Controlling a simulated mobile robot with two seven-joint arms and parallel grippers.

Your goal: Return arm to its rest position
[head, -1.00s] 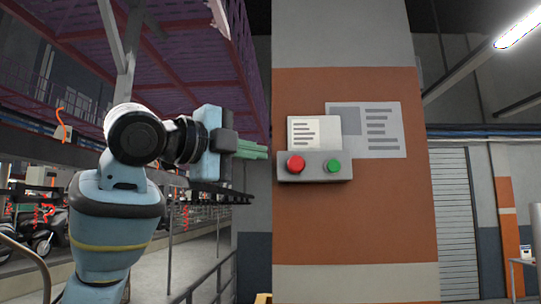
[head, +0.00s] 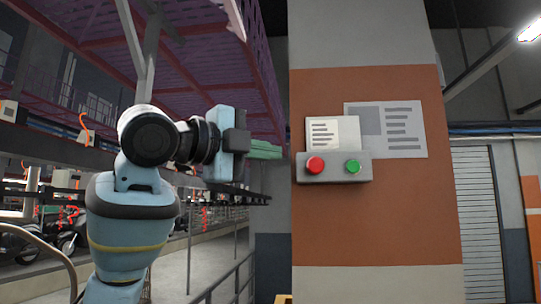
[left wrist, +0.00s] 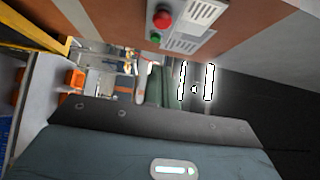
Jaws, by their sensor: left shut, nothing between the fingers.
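My left arm rises from the bottom left of the head view and bends right at the wrist. My left gripper (head: 266,150) points right, its green fingers shut and empty. The fingertips are to the left of a grey button box (head: 334,178) on an orange and grey pillar, apart from it as far as I can tell. The box has a red button (head: 315,166) and a green button (head: 353,166). In the left wrist view the red button (left wrist: 163,18) and green button show at the top, beyond the gripper (left wrist: 158,84). My right gripper is not in view.
Two paper notices (head: 385,130) hang on the pillar (head: 375,230) above the box. A metal railing (head: 225,285) runs along the lower middle. Motorcycles and a conveyor line stand at the far left. A grey shutter (head: 474,210) is at the right.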

